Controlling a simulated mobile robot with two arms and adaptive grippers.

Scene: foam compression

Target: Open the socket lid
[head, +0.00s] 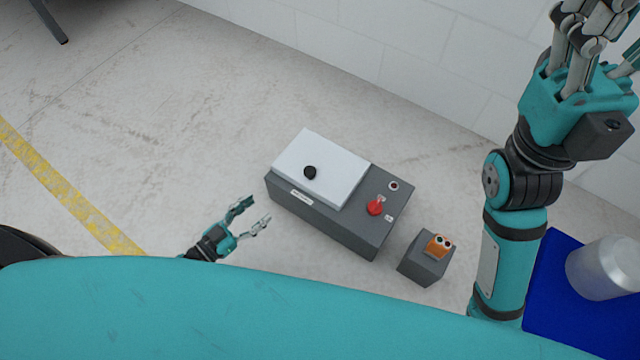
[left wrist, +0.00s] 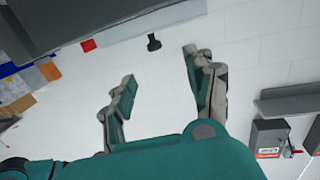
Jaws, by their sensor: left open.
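The grey socket box (head: 335,228) stands on the floor in the middle of the head view. Its pale lid (head: 330,160) lies flat on top and carries a black knob (head: 310,172). A red switch (head: 375,206) sits right of the lid. My left gripper (head: 258,212) is open and empty, left of the box and apart from it. In the left wrist view, the open fingers (left wrist: 160,75) point towards a small black knob-like part (left wrist: 153,42) under a grey edge. My right gripper (head: 600,35) is raised at the upper right, its fingers partly cut off.
A small grey box (head: 420,262) with an orange part (head: 438,246) stands right of the socket box. A blue surface (head: 560,320) with a metal cylinder (head: 605,268) is at the lower right. A white wall (head: 400,60) runs behind.

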